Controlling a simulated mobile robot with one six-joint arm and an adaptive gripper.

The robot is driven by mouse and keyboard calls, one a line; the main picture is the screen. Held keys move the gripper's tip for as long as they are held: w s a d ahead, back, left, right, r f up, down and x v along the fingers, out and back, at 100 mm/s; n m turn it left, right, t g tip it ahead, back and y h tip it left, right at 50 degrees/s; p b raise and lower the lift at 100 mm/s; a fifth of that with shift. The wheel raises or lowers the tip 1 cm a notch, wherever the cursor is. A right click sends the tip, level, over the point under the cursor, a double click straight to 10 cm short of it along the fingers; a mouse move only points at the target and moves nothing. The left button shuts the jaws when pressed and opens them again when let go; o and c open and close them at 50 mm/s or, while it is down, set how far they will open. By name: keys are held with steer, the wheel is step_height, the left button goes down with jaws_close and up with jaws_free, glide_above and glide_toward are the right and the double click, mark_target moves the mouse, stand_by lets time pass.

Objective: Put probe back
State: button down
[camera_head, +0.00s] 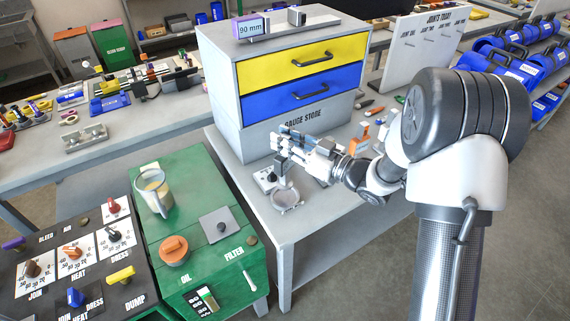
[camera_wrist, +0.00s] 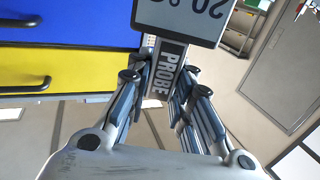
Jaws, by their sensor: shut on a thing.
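My gripper (camera_head: 292,140) is shut on the probe, a grey handle marked PROBE (camera_wrist: 164,72) with a temperature display (camera_wrist: 188,16) reading about 20 upside down in the wrist view. The fingers (camera_wrist: 160,95) press on both sides of its body. In the head view the gripper is above the front left part of the grey bench, just in front of the gauge store cabinet. A grey part (camera_head: 281,171) hangs below the fingers, likely the probe. Below it are a small white block with a dark top (camera_head: 265,181) and a round metal ring or cup (camera_head: 287,199).
The gauge store cabinet (camera_head: 235,116), with yellow and blue drawers, stands close behind my gripper. A 90 mm block (camera_head: 252,27) sits on top. The green cart (camera_head: 205,262) is at lower left with a jug (camera_head: 154,191). Small tools lie on the bench to the right.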

mark_target(289, 159)
steer(key=shift+f+b, duration=0.8)
steer(key=shift+f, duration=2.3)
steer(key=shift+f, duration=0.15)
steer(key=c, duration=1.4)
jaws_free()
steer(key=shift+s+d+r, duration=0.1)
steer(key=shift+d+r, duration=0.05)
steer(key=shift+r, duration=0.1)
steer(key=p+v, duration=0.2)
steer(key=v, duration=0.9)
steer(key=shift+s+d+f, duration=0.1)
steer(key=shift+s+d, duration=0.15)
